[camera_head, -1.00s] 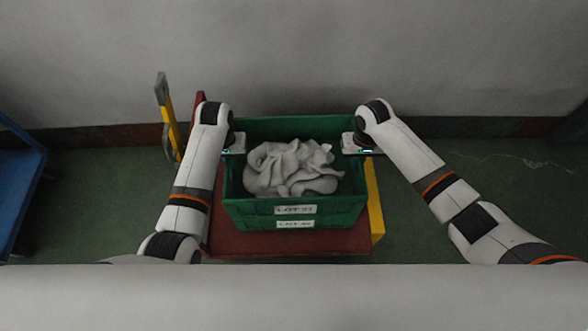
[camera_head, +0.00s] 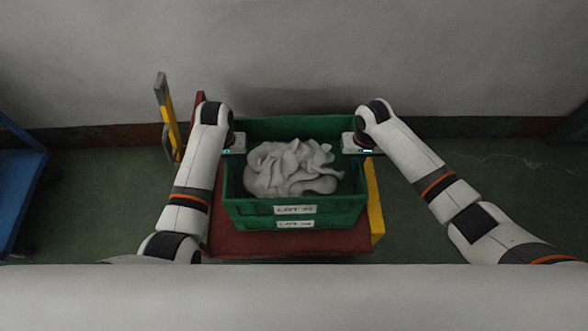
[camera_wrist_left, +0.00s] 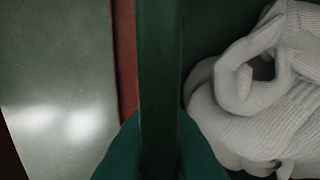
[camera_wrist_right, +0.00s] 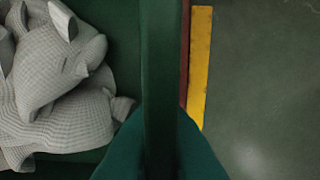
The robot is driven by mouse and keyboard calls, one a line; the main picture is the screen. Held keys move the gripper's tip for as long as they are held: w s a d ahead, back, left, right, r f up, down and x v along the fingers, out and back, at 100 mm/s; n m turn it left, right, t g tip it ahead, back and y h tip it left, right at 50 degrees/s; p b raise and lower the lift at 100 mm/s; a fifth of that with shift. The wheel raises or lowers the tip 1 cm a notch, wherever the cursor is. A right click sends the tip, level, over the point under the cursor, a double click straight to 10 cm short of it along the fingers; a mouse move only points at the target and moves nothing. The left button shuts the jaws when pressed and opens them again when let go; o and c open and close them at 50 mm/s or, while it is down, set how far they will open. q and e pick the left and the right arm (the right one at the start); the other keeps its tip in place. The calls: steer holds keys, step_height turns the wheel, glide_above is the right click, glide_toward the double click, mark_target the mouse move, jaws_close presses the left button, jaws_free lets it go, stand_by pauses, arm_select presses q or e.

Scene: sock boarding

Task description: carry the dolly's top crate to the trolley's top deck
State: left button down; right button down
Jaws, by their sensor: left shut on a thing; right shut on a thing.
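The green top crate (camera_head: 294,192) holds crumpled pale socks (camera_head: 290,168) and carries a white lot label on its front. A second green crate with its own label (camera_head: 295,224) shows just below it; I cannot tell whether the two touch. They stand over the red dolly (camera_head: 285,246). My left gripper (camera_head: 236,148) is shut on the crate's left wall, and the rim (camera_wrist_left: 160,60) runs between its fingers in the left wrist view. My right gripper (camera_head: 358,148) is shut on the right wall, with the rim (camera_wrist_right: 165,60) likewise between its fingers.
A blue trolley (camera_head: 18,190) is partly in view at the left edge. A grey wall (camera_head: 300,60) stands behind. Green floor lies open to the right.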

arm_select(q)
steer(key=shift+r, duration=0.15)
arm_select(e)
steer(key=shift+w+r, duration=0.1)
